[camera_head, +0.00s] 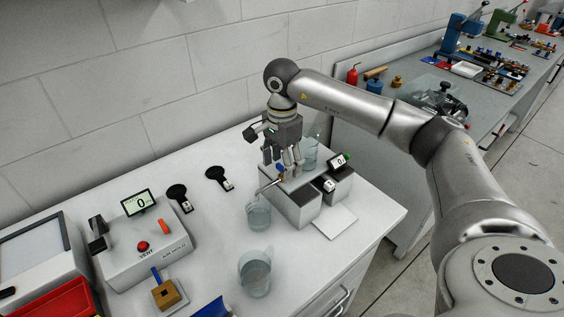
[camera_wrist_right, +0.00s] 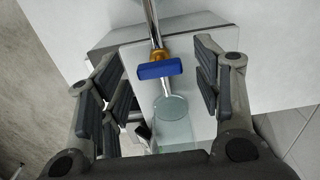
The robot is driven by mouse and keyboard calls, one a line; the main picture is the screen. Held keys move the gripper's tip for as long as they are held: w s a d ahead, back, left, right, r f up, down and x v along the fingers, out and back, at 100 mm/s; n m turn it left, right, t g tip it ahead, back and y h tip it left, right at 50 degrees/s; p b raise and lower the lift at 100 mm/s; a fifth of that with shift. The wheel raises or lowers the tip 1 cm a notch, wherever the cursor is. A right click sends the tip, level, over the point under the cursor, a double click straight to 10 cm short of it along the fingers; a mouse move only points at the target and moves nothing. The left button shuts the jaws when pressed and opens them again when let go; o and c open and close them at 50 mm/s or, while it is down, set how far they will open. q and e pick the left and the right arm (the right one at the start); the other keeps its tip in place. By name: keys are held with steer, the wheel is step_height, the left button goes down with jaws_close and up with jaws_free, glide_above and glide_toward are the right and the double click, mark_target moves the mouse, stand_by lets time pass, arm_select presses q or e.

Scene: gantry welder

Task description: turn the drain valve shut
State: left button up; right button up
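The drain valve has a blue handle (camera_wrist_right: 160,69) on a brass body (camera_wrist_right: 159,54), fitted on a silver pipe (camera_wrist_right: 152,25) in the right wrist view. The handle lies crosswise to the pipe. In the head view the blue handle (camera_head: 280,168) is partly hidden by the fingers. My right gripper (camera_head: 283,165) points down over the valve. Its fingers (camera_wrist_right: 163,80) are open in the right wrist view, on either side of the handle, with gaps to it. A glass beaker (camera_wrist_right: 174,112) shows beyond the pipe's end. My left gripper is not in view.
Beakers stand in front (camera_head: 257,217), at the bench's front (camera_head: 254,276) and behind (camera_head: 310,153). An air mould box (camera_head: 146,245) stands left. The bench's right front corner is clear.

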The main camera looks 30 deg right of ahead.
mark_target(282, 167)
steer(key=shift+r, duration=0.15)
step_height(282, 167, up, 12)
stand_by(0.5)
steer(key=shift+f, duration=0.2)
